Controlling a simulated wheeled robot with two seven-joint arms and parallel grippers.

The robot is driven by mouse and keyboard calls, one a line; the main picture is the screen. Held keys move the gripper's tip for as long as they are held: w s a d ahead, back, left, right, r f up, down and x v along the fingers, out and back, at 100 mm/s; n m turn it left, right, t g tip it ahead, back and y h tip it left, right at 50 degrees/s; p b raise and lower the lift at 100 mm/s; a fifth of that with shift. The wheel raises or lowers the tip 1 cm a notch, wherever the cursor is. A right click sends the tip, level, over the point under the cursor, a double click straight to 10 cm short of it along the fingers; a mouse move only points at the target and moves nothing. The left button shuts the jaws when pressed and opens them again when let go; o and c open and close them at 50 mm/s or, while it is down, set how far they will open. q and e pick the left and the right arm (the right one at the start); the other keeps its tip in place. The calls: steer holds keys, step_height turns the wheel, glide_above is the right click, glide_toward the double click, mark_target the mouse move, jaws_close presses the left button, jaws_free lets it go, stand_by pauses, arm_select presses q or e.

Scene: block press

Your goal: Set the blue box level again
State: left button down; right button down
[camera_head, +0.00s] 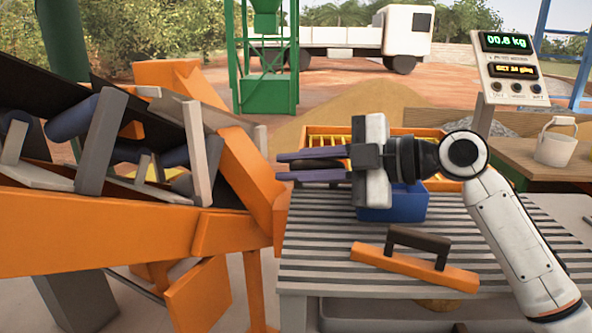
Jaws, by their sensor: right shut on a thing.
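The blue box (405,205) stands on the slatted grey table (325,240), just below and behind my right gripper. Its upper left part is hidden by the gripper, so I cannot tell how level it sits. My right gripper (285,165) comes in from the right, its two purple-grey fingers pointing left above the table. It is shut on a dark thing (330,163) that shows only partly between the fingers; I cannot tell what it is. My left gripper is not in view.
An orange tray with yellow bars (318,134) lies behind the gripper. An orange tool with a dark handle (415,268) lies at the table's front. The orange conveyor machine (120,235) fills the left. A scale display (505,42) and a white bucket (556,145) stand at right.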

mark_target(329, 167)
steer(key=shift+f, duration=0.1)
steer(key=c, duration=1.7)
jaws_free()
steer(key=shift+s, duration=0.1)
steer(key=shift+c, duration=0.2)
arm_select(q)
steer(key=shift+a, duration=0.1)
arm_select(e)
steer(key=shift+d, duration=0.1)
steer(key=shift+d, duration=0.25)
steer(key=v, duration=0.8)
steer(key=shift+s+d, duration=0.2)
steer(key=shift+d, duration=0.05)
steer(key=shift+s+d+r, duration=0.2)
steer(key=shift+d, duration=0.3)
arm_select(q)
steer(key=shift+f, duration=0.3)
